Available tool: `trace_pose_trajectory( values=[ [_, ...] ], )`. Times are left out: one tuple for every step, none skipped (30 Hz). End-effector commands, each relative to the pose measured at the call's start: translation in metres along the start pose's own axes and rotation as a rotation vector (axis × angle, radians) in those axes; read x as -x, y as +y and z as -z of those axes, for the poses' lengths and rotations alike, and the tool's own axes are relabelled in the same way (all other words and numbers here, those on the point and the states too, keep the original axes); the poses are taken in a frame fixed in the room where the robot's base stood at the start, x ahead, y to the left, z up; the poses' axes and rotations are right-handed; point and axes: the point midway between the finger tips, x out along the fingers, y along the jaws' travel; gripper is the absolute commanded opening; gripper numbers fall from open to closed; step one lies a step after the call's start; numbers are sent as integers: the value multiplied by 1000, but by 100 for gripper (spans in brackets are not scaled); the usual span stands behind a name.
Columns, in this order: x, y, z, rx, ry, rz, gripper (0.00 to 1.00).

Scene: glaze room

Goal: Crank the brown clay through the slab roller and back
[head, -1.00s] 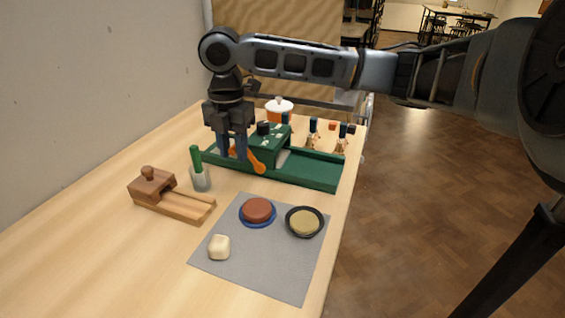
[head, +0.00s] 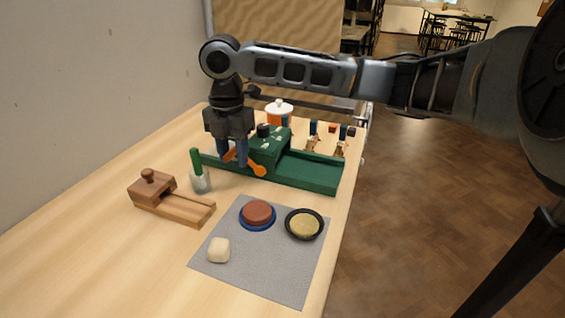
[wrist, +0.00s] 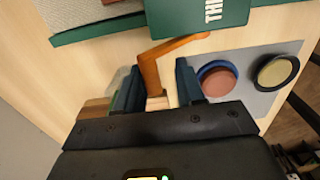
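The green slab roller (head: 308,171) stands across the table, its long bed running left to right under a raised housing (head: 268,147). Its orange crank (head: 257,170) sticks out on the near side. My gripper (head: 232,160) points down over the crank's left end; in the wrist view the crank (wrist: 150,70) passes between my fingers (wrist: 160,84), with gaps beside it, so they look open around it. A grey cloth (wrist: 70,9) with a reddish-brown slab (wrist: 110,2) on it shows at the wrist view's top edge, mostly cut off. My gripper hides the bed's left part in the head view.
A grey mat (head: 265,272) in front holds a red-brown disc (head: 257,211) on a blue dish, a yellowish disc (head: 304,224) in a black dish and a cream lump (head: 219,250). An orange-white jar (head: 279,114) stands behind.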

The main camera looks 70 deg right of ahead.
Motion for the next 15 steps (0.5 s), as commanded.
trace_pose_trajectory(
  values=[
    [2, -4, 0, 0, 2, 3, 34],
    [3, -6, 0, 0, 2, 4, 34],
    [4, -8, 0, 0, 2, 4, 34],
    [5, -10, 0, 0, 2, 5, 34],
    [6, -12, 0, 0, 2, 5, 34],
    [7, -14, 0, 0, 1, 7, 34],
    [7, -16, 0, 0, 1, 7, 34],
    [8, -18, 0, 0, 1, 8, 34],
    [8, -19, 0, 1, 1, 9, 34],
    [8, -20, 0, 1, 1, 10, 34],
    [8, -21, 0, 1, 1, 10, 34],
    [7, -21, 0, 1, 1, 11, 34],
    [7, -21, 0, 1, 1, 12, 34],
    [6, -21, 0, 1, 1, 13, 34],
    [6, -22, 0, 1, 1, 13, 34]
  ],
)
